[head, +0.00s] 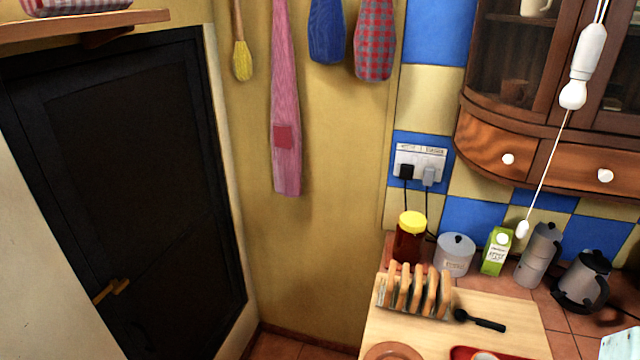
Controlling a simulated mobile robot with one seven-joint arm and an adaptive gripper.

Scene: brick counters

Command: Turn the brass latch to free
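A brass latch (112,290) is on the dark door (140,170) at the left of the head view, low on the door's left side. Its handle points to the left and slightly down, and the door looks closed in its frame. The latch is small here, so I cannot tell its exact turn position. My gripper is not in view.
A wall cabinet (560,150) hangs above. Floor (290,345) shows between door and counter.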

